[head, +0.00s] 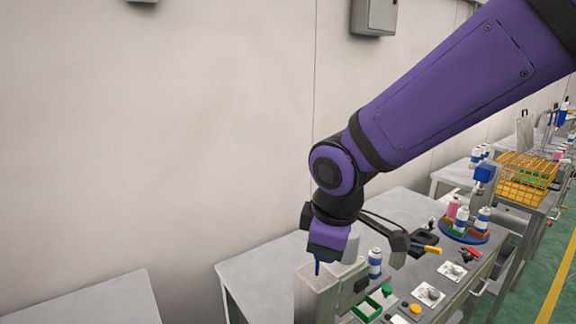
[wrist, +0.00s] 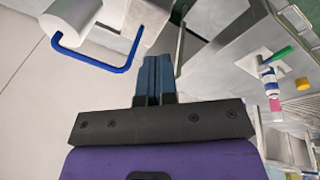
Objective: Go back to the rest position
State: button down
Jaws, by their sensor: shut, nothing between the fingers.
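My gripper (head: 317,268) hangs at the end of my purple arm, pointing down over the left part of the grey workbench (head: 262,264). Its blue-grey fingers also show in the wrist view (wrist: 153,78), pressed together with nothing between them. Directly behind or below it in the head view is a light grey box-like housing (head: 318,292). My gripper appears apart from it, though the exact gap cannot be told. In the wrist view a blue bent handle (wrist: 92,60) lies left of the fingertips.
Farther right are a round blue stand (head: 465,236) with cans and a yellow wire basket (head: 524,186). The wall side at left is open.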

jog(key=s+d+r+m+t, duration=0.1)
jog(key=s+d+r+m, duration=0.1)
jog(key=d+r+m, duration=0.35)
jog(key=s+d+r+m, duration=0.1)
jog(key=d+r+m, duration=0.15)
jog(key=d, duration=0.65)
jog(key=s+d+r+m+t, duration=0.1)
jog(key=s+d+r+m, duration=0.2)
jog(key=s+d+m, duration=0.3)
jog(key=s+d, duration=0.3)
jog(key=shift+d+r+h, duration=0.25)
jog(key=shift+r+h, duration=0.05)
jog(key=shift+r, duration=0.05)
